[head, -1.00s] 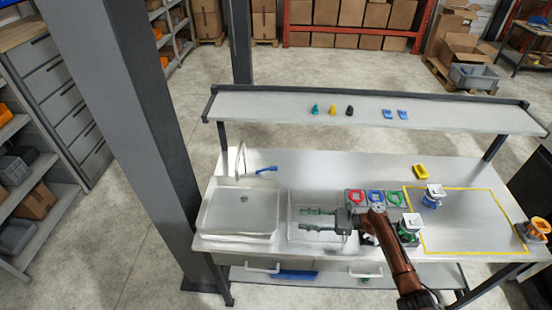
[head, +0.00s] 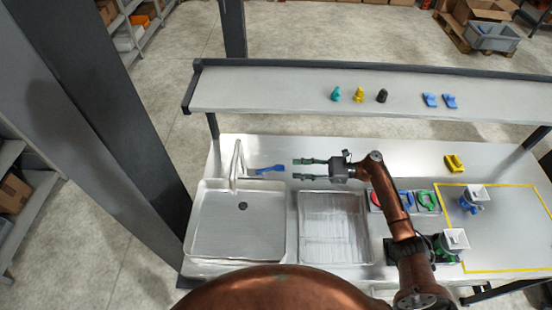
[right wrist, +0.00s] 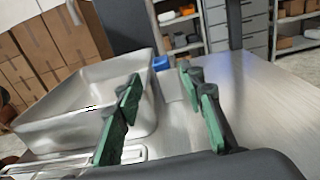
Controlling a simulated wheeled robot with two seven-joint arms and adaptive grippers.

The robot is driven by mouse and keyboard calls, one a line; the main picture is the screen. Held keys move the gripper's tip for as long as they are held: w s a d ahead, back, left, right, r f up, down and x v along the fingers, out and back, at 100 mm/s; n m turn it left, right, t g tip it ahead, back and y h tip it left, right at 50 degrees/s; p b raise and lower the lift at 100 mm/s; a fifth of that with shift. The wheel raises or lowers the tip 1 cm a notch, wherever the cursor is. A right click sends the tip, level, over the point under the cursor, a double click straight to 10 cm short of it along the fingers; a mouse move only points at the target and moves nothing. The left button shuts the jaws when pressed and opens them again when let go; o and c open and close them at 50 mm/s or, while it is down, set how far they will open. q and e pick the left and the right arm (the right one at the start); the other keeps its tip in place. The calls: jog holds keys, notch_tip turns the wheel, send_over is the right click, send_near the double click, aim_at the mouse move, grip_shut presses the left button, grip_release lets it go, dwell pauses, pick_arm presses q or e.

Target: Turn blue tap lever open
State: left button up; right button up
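The blue tap lever (head: 268,170) sticks out to the right from the base of the tap (head: 237,165), behind the sink. My right gripper (head: 296,168) is open and empty, its green-padded fingers pointing left toward the lever. A gap lies between the fingertips and the lever's end. In the right wrist view the open fingers (right wrist: 160,85) show with the sink to the left, and a small blue part of the lever (right wrist: 160,63) shows between and beyond them. My left gripper is not in view.
The sink (head: 190,225) and a drain tray (head: 303,240) lie in front of the tap. Red, blue and green pieces sit below my right arm. A shelf (head: 290,97) with small coloured parts runs above the table's back. Dispensers (head: 453,240) stand to the right.

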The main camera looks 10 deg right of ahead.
aim_at(280, 167)
jog(key=p+x, duration=0.1)
jog(key=x, duration=0.6)
jog(key=shift+w, duration=0.15)
jog(key=shift+a, duration=0.45)
jog(key=c, duration=0.7)
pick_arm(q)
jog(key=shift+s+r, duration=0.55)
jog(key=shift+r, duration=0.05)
pick_arm(e)
grip_shut()
